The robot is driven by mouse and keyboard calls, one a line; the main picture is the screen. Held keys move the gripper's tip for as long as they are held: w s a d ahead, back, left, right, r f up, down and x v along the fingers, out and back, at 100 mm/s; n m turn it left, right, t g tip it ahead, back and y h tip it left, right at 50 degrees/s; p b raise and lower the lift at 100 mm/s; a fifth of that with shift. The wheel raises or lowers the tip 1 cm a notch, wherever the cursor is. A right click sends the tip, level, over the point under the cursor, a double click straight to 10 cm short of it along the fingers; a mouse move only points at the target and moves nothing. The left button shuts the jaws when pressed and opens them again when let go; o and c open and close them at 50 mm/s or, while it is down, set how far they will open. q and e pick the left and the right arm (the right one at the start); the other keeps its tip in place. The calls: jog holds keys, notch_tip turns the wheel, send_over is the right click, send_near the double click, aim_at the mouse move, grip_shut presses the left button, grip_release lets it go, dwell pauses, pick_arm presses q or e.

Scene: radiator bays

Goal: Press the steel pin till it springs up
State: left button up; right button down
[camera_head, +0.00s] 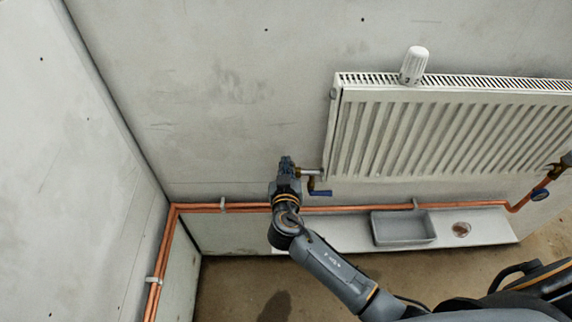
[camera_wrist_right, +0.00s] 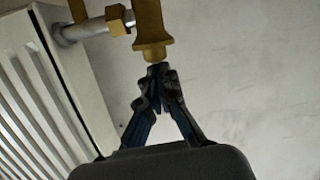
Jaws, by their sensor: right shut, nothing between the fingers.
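The brass valve body (camera_wrist_right: 152,30) fills the top middle of the right wrist view, joined to a pale pipe (camera_wrist_right: 85,31) from the radiator. My right gripper (camera_wrist_right: 158,70) is shut and empty, with its fingertips right at the end of the brass body. The steel pin cannot be made out; the fingertips cover the spot at the valve's end. I cannot tell whether they touch it. In the head view my right gripper (camera_head: 287,162) is left of the radiator's lower left corner, beside the valve's steel connection (camera_head: 309,171). My left gripper is not in view.
The white radiator (camera_head: 430,130) hangs on the wall with a white thermostat head (camera_head: 413,65) standing on top. Copper pipe (camera_head: 350,208) runs below. A ledge (camera_head: 489,229) holds a grey tray (camera_head: 403,240) and a small brown round thing (camera_head: 461,229). A blue lever (camera_head: 320,193) sits near my gripper.

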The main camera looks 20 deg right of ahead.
jog(key=v, duration=0.8)
dwell(0.9)
jog(key=shift+r, duration=0.1)
